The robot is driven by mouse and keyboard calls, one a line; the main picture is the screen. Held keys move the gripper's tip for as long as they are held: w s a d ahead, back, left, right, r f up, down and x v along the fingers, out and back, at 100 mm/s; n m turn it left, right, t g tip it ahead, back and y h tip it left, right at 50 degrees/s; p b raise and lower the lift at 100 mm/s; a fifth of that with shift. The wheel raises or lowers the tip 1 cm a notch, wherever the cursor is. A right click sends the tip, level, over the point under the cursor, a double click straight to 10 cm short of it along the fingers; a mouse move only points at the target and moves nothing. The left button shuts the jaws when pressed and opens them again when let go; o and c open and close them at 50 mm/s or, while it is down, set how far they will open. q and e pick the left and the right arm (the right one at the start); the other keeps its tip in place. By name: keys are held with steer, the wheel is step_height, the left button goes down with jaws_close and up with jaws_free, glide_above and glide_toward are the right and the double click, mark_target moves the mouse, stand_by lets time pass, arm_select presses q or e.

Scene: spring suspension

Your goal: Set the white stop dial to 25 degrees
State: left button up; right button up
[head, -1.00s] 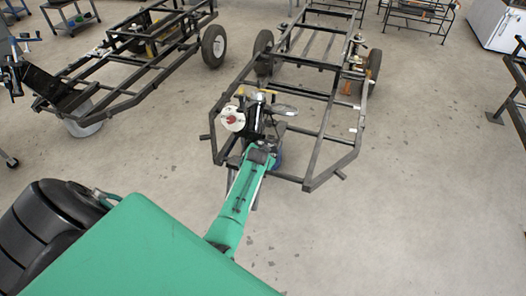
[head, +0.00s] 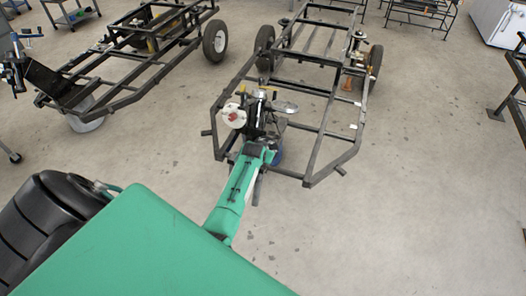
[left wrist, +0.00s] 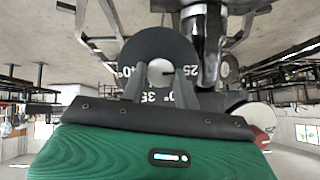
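A white dial with a red centre (head: 234,115) is mounted at the near-left corner of a black frame in the head view. In the left wrist view a white disc (left wrist: 256,116) shows at the right, partly hidden by my gripper's body. A dark disc with white degree numbers (left wrist: 150,48) faces the left wrist camera. My left gripper (left wrist: 161,68) has its two grey fingers apart, in front of the dark disc's centre; I cannot tell if they touch it. In the head view, my green left arm reaches to the dial assembly, and its fingers are hard to make out. My right gripper is not in view.
The black wheeled frame (head: 322,140) stretches away behind the dials. A silver oval part (head: 285,107) sits just right of the white dial. Another wheeled frame (head: 120,85) stands at the left.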

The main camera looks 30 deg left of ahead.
arm_select(q)
steer(key=o, duration=0.4)
steer(key=shift+f, duration=0.1)
steer(key=v, duration=1.4)
steer(key=s+d+f+m+g+h, duration=0.1)
steer(key=s+d+f, duration=0.3)
steer(key=f, duration=0.6)
steer(key=s+d+f+g, duration=0.1)
steer(key=s+d+f, duration=0.2)
steer(key=s+f, duration=0.45)
steer(key=s+d+f+m+g+h, duration=0.1)
steer(key=s+d+f, duration=0.2)
steer(key=f, duration=0.9)
steer(key=s+d+f+g, duration=0.1)
steer(key=s+f, duration=0.4)
steer(key=s, duration=0.7)
steer(key=s+d+f+m+g, duration=0.1)
steer(key=s+f, duration=0.5)
steer(key=s, duration=0.6)
steer(key=s+d+f+g, duration=0.1)
steer(key=s+f, duration=0.5)
steer(key=s, duration=0.6)
steer(key=shift+s+m+g+h, duration=0.15)
steer(key=shift+m+g+h, duration=0.2)
steer(key=shift+g, duration=0.35)
